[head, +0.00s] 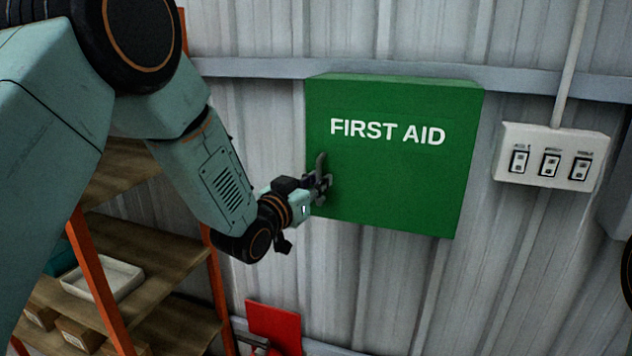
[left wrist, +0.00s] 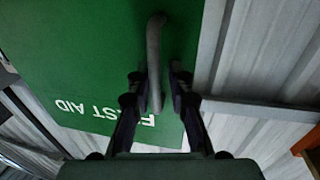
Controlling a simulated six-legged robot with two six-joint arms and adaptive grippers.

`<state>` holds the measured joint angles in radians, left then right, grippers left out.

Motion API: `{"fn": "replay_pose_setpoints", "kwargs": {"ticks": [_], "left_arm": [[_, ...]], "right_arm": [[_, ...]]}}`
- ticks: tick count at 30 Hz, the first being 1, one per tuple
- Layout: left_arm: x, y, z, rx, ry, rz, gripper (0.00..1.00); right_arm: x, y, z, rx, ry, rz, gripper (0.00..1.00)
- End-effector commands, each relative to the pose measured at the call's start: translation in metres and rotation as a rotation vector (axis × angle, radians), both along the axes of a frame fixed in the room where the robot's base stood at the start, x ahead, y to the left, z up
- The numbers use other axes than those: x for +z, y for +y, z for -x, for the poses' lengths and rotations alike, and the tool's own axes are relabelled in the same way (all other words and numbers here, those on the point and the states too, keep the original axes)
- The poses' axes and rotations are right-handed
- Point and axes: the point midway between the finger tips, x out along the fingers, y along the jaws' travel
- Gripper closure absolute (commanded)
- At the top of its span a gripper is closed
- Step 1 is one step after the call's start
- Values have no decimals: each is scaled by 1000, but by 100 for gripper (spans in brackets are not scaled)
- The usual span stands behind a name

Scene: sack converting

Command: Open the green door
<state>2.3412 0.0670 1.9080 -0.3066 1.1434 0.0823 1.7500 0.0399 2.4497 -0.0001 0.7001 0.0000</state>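The green door (head: 400,175) is the front of a green first aid cabinet on the wall, lettered "FIRST AID" in white. It looks shut. It also fills much of the left wrist view (left wrist: 70,50), upside down. A grey upright bar handle (left wrist: 154,50) stands near the door's edge, on the left side in the head view. My left gripper (head: 323,183) is at this handle. In the left wrist view its two fingers (left wrist: 157,80) are apart, one on each side of the handle, with a narrow gap visible on the right. My right gripper is not in view.
A white switch panel (head: 549,157) with a conduit is right of the cabinet. A shelf rack with orange posts (head: 95,280) holds a white tray (head: 103,279) at lower left. A red panel (head: 275,327) is below. The wall under the cabinet is clear.

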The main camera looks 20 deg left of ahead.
Motion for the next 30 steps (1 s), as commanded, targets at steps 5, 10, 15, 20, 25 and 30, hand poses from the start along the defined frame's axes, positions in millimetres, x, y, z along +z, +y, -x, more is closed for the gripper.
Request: {"fn": "replay_pose_setpoints", "kwargs": {"ticks": [5, 10, 15, 20, 25, 30], "left_arm": [[0, -1, 0, 0, -1, 0, 85], [0, -1, 0, -1, 0, -1, 100], [-1, -1, 0, -2, 2, -1, 100], [-1, 0, 0, 0, 3, -1, 100], [-1, -1, 0, 0, 3, -1, 100], [-2, 0, 0, 1, 4, -1, 100]], "right_arm": [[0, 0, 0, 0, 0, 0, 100], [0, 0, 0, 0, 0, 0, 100], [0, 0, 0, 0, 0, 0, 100], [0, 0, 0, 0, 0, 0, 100], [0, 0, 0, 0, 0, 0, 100], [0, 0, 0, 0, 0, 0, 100]]}}
